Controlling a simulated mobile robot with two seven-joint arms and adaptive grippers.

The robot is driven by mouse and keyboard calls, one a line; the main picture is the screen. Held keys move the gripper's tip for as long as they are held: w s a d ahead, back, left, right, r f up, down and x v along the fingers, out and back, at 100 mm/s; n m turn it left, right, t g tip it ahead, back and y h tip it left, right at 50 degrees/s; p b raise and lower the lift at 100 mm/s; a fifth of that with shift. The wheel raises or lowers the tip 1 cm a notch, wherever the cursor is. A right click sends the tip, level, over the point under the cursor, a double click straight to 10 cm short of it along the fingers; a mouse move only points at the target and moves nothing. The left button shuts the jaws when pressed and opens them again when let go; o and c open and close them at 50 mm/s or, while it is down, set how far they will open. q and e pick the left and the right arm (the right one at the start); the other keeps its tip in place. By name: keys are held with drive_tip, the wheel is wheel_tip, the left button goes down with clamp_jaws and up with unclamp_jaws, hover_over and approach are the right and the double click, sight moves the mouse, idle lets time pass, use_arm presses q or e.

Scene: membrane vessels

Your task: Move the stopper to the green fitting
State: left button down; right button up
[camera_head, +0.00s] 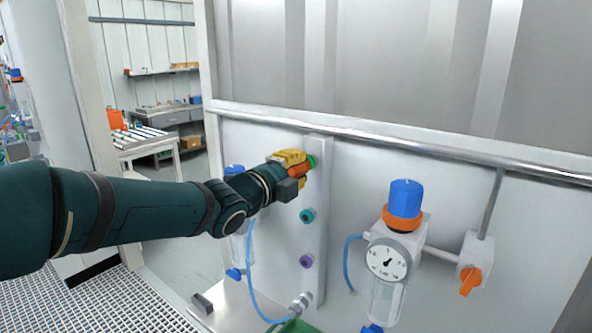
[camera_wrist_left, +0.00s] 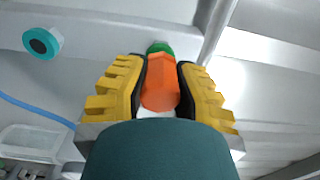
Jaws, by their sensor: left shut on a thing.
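My left gripper (camera_head: 305,167) has its yellow fingers shut on the orange stopper (camera_head: 300,170). The stopper points at the green fitting (camera_head: 311,161), the top one on the white upright panel. In the left wrist view the orange stopper (camera_wrist_left: 160,90) lies between both fingers of the gripper (camera_wrist_left: 162,75). Its far end meets or closely covers the green fitting (camera_wrist_left: 159,48); I cannot tell whether it is seated. My right gripper is not in view.
A teal fitting (camera_head: 307,215) and a purple fitting (camera_head: 306,261) sit below on the same panel. A gauge regulator with a blue cap (camera_head: 405,198) and an orange-handled valve (camera_head: 471,281) are to the right. A blue hose (camera_head: 253,285) hangs below my arm.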

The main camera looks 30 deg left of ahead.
use_arm(q)
drive_tip(key=shift+w+b, duration=0.5)
drive_tip(key=shift+w, duration=0.1)
idle(0.7)
drive_tip(key=c, duration=0.8)
unclamp_jaws()
drive_tip(key=s, duration=1.2)
drive_tip(key=shift+a, duration=0.4)
